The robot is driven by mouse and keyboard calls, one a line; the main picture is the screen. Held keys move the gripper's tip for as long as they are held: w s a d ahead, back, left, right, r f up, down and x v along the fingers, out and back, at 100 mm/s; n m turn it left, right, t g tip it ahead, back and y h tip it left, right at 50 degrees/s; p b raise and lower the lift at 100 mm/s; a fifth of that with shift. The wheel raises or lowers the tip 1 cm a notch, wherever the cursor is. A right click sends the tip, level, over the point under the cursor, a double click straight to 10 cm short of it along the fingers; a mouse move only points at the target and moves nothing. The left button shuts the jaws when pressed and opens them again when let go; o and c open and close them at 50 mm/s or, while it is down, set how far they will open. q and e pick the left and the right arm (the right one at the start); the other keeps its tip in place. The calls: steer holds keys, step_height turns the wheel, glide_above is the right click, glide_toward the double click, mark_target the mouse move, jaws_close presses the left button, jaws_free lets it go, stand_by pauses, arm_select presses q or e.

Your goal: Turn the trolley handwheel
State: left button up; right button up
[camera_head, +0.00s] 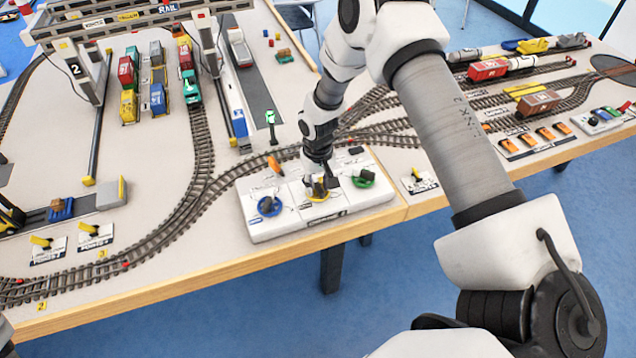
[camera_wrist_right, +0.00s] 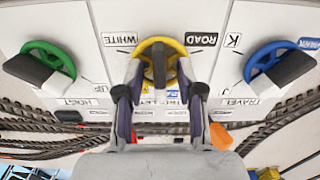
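The yellow trolley handwheel (camera_head: 318,192) is the middle one of three on a white control panel (camera_head: 290,222). In the right wrist view the yellow handwheel (camera_wrist_right: 146,49) has a dark grip bar across it, and its label below is partly covered. My right gripper (camera_head: 322,180) points down at this wheel. My left gripper is not in view.
A blue travel handwheel (camera_head: 269,207) and a green hoist handwheel (camera_head: 364,178) flank the yellow one closely. An orange lever (camera_head: 275,165) stands at the panel's back. Model tracks (camera_head: 205,200) curve around the panel, and a gantry crane with containers stands at back left.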

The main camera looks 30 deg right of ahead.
mark_target(318, 184)
step_height(318, 184, up, 12)
stand_by(0.6)
